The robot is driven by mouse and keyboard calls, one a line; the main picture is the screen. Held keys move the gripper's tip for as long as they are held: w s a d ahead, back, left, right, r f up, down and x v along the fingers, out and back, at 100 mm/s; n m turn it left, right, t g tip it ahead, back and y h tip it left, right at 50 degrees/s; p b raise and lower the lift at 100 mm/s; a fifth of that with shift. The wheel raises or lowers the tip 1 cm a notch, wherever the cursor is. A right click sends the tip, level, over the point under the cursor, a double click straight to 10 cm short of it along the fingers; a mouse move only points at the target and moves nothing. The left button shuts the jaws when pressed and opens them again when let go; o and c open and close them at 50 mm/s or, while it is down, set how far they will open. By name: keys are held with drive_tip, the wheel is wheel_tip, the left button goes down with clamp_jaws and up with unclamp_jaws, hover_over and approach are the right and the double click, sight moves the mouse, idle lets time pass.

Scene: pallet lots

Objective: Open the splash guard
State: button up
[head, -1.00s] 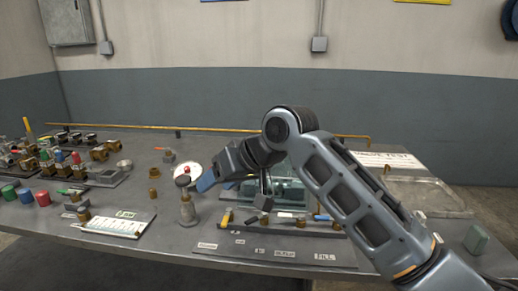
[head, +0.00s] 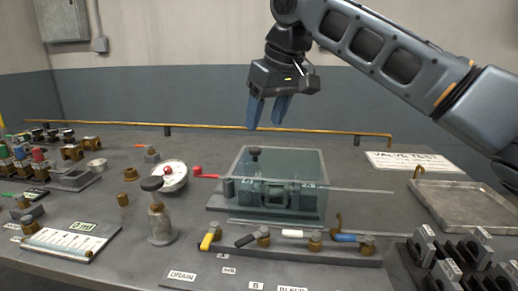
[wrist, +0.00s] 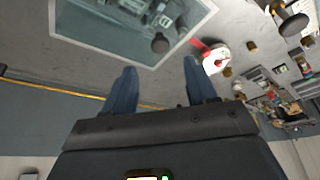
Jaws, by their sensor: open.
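The splash guard (head: 310,165) is a clear, greenish box-like cover over a valve fixture (head: 275,193) in the middle of the bench. A dark round knob (head: 255,151) shows near its far upper edge, and its panel looks lowered over the fixture. In the wrist view the guard (wrist: 85,42) is a pale-edged clear panel, with the knob (wrist: 160,43) near one corner. My gripper (head: 265,118) is open and empty, fingers pointing down, above the guard's far side. In the wrist view the fingertips (wrist: 160,70) are apart, with the knob beyond the gap between them.
A row of coloured valve handles (head: 290,240) lies in front. A yellow rail (head: 210,126) runs behind. An empty tray (head: 465,208) is at right.

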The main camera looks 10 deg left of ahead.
sight(256, 149)
drive_tip(key=x, duration=0.7)
drive_tip(key=shift+a+f, duration=0.1)
drive_tip(key=shift+f, duration=0.15)
clamp_jaws()
idle(0.3)
